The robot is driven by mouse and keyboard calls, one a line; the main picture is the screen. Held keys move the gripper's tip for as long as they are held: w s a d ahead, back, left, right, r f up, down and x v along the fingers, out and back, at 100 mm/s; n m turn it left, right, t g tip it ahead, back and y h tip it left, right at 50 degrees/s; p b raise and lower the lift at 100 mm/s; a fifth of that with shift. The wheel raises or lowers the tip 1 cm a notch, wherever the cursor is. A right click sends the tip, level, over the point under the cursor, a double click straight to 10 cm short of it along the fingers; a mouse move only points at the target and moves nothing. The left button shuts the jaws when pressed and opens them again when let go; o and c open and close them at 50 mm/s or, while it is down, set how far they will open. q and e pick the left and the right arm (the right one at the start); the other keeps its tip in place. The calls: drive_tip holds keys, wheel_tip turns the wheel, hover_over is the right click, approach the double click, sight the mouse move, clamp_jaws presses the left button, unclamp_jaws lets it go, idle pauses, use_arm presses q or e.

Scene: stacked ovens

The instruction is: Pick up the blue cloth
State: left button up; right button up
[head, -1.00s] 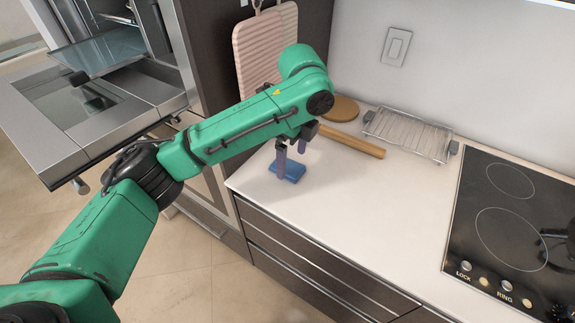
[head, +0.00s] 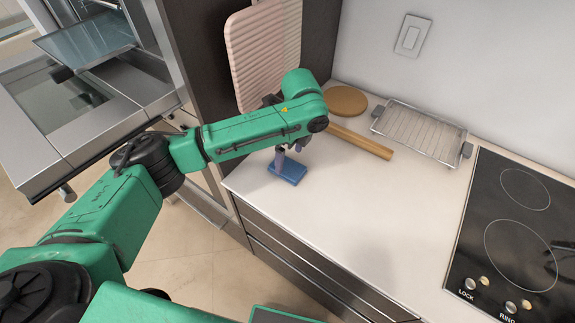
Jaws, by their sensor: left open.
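The blue cloth (head: 290,173) is a small, flat, folded blue rectangle on the white counter, near the counter's left front corner. My left gripper (head: 289,153) points down right over the cloth, with its fingers apart. One finger reaches down in front of the cloth's left part; I cannot tell whether it touches. My arm hides part of the gripper. My right gripper is not in view.
A rolling pin (head: 361,143) lies just behind the cloth, with a round wooden board (head: 345,100) and a wire rack (head: 420,131) beyond. A cooktop (head: 515,230) is at right. An open oven (head: 75,105) stands at left. Counter (head: 345,225) in front is clear.

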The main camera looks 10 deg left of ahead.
sight(289, 167)
use_arm(q)
drive_tip(key=f, duration=0.1)
drive_tip(key=f+p, duration=0.1)
drive_tip(key=f, duration=0.1)
drive_tip(key=shift+w+a+f, duration=0.1)
drive_tip(key=shift+w+a, duration=0.1)
drive_tip(key=shift+f, duration=0.4)
drive_tip(key=shift+s, duration=0.15)
drive_tip(key=c, duration=1.2)
drive_tip(key=shift+d+r+b, duration=0.15)
drive_tip(key=shift+b, duration=0.4)
wheel_tip(289, 167, up, 7)
drive_tip(key=shift+f+b, duration=0.1)
drive_tip(key=shift+b, duration=0.9)
drive_tip(key=shift+s+d+b, duration=0.7)
drive_tip(key=shift+s+d, duration=0.55)
drive_tip(key=shift+d, duration=1.75)
drive_tip(key=shift+s+d+b, duration=0.7)
drive_tip(key=shift+s+d, duration=0.5)
drive_tip(key=shift+d, duration=1.85)
drive_tip(key=shift+s+d+b, duration=0.7)
drive_tip(key=shift+s+d, duration=0.55)
drive_tip(key=shift+d, duration=1.75)
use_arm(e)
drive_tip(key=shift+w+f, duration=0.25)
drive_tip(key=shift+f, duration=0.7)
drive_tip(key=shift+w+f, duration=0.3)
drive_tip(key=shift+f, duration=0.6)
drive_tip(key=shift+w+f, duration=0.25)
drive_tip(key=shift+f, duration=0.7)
